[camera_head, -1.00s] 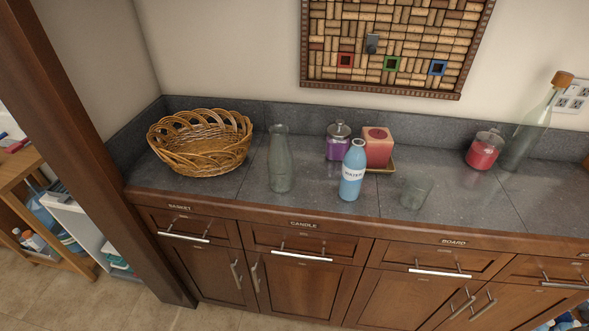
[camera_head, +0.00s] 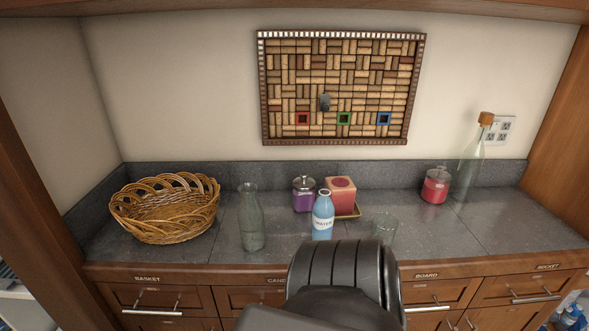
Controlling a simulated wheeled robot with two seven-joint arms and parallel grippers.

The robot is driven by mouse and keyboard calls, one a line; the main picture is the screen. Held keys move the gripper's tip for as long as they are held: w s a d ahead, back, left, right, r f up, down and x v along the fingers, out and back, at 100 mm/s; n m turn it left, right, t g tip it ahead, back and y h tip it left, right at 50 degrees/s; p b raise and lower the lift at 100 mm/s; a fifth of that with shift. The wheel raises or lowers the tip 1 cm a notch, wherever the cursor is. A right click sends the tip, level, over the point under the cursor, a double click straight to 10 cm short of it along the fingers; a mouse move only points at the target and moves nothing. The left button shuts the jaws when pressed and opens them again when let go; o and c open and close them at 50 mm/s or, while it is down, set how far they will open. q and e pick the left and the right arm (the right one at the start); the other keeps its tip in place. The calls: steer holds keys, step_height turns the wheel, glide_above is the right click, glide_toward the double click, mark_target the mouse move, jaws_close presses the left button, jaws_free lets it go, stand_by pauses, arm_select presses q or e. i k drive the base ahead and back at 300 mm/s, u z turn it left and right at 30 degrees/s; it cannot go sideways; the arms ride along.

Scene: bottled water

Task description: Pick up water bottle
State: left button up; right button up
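The water bottle (camera_head: 323,216) is blue with a white label reading WATER. It stands upright on the grey tiled counter (camera_head: 470,228), near its front half. A dark link of one of my arms rises at the bottom middle, in front of the counter and just below the bottle in the picture. No fingertips of either gripper show. The bottle's base is close to the top of the arm link in the picture, and nothing is seen holding it.
A clear glass carafe (camera_head: 251,220) stands left of the bottle and a clear glass (camera_head: 384,229) right. A purple jar (camera_head: 303,195) and a pink candle box (camera_head: 341,193) are behind. A wicker basket (camera_head: 165,210) is left; a red jar (camera_head: 435,186) and corked bottle (camera_head: 470,165) are right.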

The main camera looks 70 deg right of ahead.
mark_target(323, 210)
steer(key=i, duration=1.5)
steer(key=z, duration=2.75)
